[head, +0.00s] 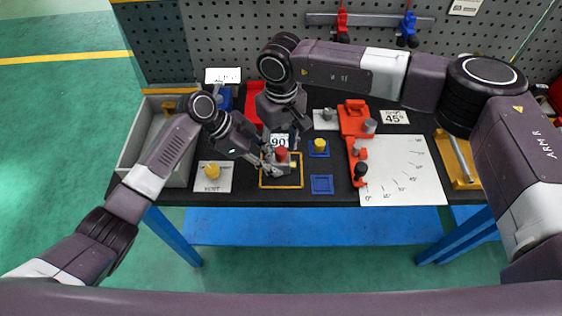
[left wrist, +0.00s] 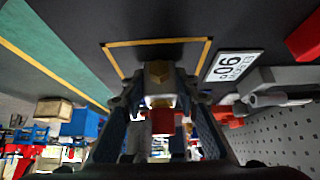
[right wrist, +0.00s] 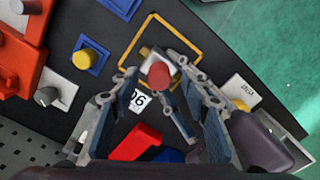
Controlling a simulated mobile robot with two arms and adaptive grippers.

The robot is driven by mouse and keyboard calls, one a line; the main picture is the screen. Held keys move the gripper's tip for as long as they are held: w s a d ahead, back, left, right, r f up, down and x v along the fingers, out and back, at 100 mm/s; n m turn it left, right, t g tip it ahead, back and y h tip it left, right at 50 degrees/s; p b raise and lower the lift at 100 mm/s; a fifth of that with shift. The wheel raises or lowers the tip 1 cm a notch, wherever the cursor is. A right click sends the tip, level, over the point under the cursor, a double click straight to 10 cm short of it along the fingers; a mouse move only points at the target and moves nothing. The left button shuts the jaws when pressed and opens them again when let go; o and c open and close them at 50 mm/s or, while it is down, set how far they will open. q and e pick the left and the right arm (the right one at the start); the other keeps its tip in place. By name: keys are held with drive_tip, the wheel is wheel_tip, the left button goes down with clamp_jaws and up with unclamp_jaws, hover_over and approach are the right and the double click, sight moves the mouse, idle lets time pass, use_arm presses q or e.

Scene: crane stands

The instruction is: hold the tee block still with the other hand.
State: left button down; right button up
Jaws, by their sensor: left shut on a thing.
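The tee block, with a red knob (head: 281,154) on top and a brass end (head: 293,164), sits inside the yellow square outline (head: 282,187) at the table's front. In the right wrist view its red knob (right wrist: 159,75) shows between the fingers. My left gripper (head: 272,165) comes in from the left and is shut on the tee block; the left wrist view shows the brass end (left wrist: 158,72) beyond its fingertips. My right gripper (right wrist: 160,85) is open, pointing down from above, its fingers apart around the knob area. Fingers hide much of the block's body.
A 90 card (head: 278,141) lies just behind the outline. A yellow knob on a blue square (head: 318,154) and an empty blue square (head: 322,185) are to the right. A red fixture (head: 352,120) and white angle sheet (head: 405,175) lie farther right. A grey bin (head: 130,150) stands left.

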drive_tip(key=shift+c, duration=0.8)
